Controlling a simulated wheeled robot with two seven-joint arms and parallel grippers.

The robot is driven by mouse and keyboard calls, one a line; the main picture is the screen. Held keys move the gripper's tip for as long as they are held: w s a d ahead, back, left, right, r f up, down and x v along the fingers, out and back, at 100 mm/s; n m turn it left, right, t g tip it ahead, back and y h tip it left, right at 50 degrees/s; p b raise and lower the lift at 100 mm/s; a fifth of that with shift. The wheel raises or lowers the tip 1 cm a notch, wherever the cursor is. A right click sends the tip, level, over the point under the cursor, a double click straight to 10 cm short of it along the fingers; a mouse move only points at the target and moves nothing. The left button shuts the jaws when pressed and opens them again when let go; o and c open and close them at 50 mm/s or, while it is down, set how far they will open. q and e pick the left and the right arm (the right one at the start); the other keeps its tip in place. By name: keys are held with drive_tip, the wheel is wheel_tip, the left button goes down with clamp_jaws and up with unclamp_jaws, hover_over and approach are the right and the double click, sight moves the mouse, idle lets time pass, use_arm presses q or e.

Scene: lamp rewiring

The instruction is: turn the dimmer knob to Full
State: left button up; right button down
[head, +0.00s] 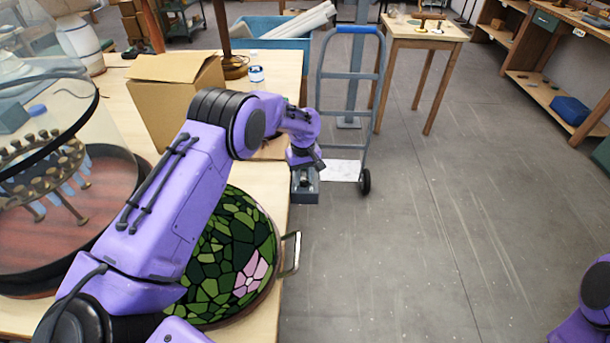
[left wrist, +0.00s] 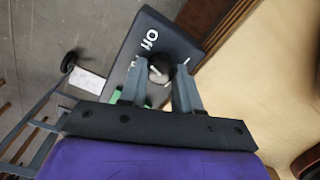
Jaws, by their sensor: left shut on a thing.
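The dimmer box (head: 306,196) is a small dark grey block at the right edge of the bench in the head view. The dimmer box also shows in the left wrist view (left wrist: 160,33), with a white "Off" label and a white tick mark on its face. The dark round dimmer knob (left wrist: 160,69) has a white mark and lies between my left fingers. My left gripper (left wrist: 158,82) is shut on the knob; in the head view it (head: 305,174) points down at the box. Which label the knob points at is unclear. My right gripper is out of view.
A cardboard box (head: 172,95) stands behind on the bench. A blue hand truck (head: 348,95) stands beyond. The floor to the right is clear.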

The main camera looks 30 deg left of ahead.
use_arm(q)
drive_tip(key=m, duration=0.5)
drive_tip(key=shift+w+r+m, duration=0.3)
drive_tip(key=shift+w, duration=0.05)
drive_tip(key=m, duration=0.5)
drive_tip(key=shift+d+m, duration=0.1)
drive_tip(key=shift+m, duration=0.2)
drive_tip(key=m+b, duration=0.1)
drive_tip(key=m, duration=0.4)
drive_tip(key=shift+d, duration=0.1)
drive_tip(key=m, duration=0.5)
drive_tip(key=shift+s+m, duration=0.1)
drive_tip(key=shift+m, duration=0.3)
drive_tip(key=m+b, duration=0.1)
drive_tip(key=m, duration=0.8)
drive_tip(key=shift+s+m+b, duration=0.15)
drive_tip(key=shift+m+b, duration=0.2)
drive_tip(key=shift+m, duration=0.05)
drive_tip(key=m, duration=0.5)
drive_tip(key=shift+s+b, duration=0.1)
drive_tip(key=shift+b, duration=0.25)
drive_tip(key=m, duration=0.4)
drive_tip(key=shift+m+b, duration=0.3)
